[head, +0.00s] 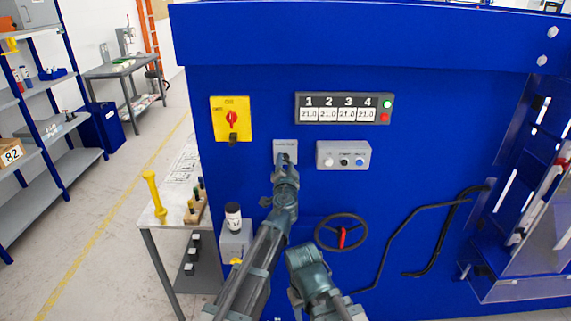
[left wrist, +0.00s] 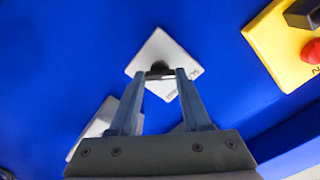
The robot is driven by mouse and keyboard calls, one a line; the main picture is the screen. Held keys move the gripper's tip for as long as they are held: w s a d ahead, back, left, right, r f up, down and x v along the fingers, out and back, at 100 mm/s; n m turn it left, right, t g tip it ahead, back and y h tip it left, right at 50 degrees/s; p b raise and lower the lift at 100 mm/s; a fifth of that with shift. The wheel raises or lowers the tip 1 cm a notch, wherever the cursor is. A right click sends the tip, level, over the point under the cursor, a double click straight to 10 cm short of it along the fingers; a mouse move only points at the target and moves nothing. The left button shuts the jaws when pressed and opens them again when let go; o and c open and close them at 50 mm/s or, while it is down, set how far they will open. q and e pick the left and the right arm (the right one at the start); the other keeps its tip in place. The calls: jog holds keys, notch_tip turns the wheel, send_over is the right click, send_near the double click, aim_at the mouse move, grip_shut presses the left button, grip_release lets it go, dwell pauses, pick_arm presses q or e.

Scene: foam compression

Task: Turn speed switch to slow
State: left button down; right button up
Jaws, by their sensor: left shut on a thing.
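The speed switch is a small dark knob (left wrist: 159,67) on a light grey plate (left wrist: 165,50) with small lettering. In the head view the plate (head: 285,146) sits on the blue machine front, below and left of the number display. My left gripper (head: 286,162) is up against the plate and hides the knob there. In the left wrist view the two fingers of my left gripper (left wrist: 165,73) are shut on the knob, one on each side. The plate looks tilted in that view. My right arm's end (head: 306,260) is low in the middle; its fingers cannot be made out.
A yellow plate with a red switch (head: 231,118) is left of the plate. A grey button box (head: 343,155) is close on the right. A handwheel (head: 341,232) and black bent handles (head: 440,230) are lower. A side table (head: 158,215) stands left.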

pick_arm(q)
jog(key=shift+s, duration=0.1)
jog(key=shift+c, duration=1.8)
grip_release()
